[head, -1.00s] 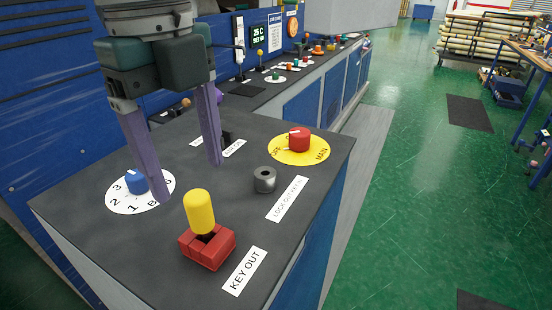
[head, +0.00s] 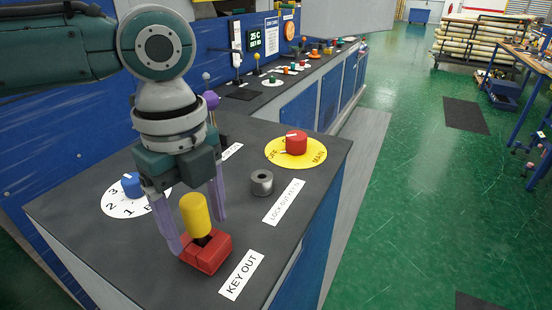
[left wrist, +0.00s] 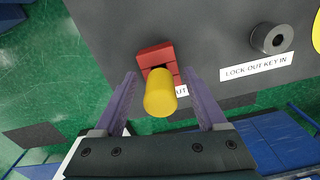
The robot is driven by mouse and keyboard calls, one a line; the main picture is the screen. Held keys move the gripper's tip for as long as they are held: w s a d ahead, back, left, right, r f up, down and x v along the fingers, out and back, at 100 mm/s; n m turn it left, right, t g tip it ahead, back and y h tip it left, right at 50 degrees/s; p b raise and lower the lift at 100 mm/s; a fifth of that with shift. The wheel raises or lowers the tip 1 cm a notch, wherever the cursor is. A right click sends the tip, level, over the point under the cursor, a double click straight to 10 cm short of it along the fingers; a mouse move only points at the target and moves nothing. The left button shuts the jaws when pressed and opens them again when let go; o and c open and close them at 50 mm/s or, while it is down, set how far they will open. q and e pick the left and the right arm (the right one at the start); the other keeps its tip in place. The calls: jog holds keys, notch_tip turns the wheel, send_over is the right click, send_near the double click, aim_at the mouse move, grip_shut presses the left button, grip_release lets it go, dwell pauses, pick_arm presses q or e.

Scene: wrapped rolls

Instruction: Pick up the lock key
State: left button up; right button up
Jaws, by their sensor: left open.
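The lock key has a yellow cylindrical handle (head: 195,214) and stands in a red block (head: 207,254) beside the "KEY OUT" label (head: 241,275). My left gripper (head: 196,236) is open, pointing down, with its purple fingers on either side of the key in the head view. In the left wrist view the yellow handle (left wrist: 160,93) lies between the two open fingers (left wrist: 163,98), with space on both sides. The red block (left wrist: 157,57) shows just beyond it. Whether a finger touches the key cannot be told. My right gripper is not in view.
A grey round socket (head: 261,182) stands by the "LOCK-OUT KEY IN" label (head: 284,202). A red knob (head: 296,143) on a yellow disc and a blue knob (head: 132,183) on a white dial are on the same dark counter (head: 100,255). Green floor lies to the right.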

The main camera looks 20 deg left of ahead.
pick_arm(q)
jog(key=shift+c, duration=0.2)
grip_shut()
dwell(0.3)
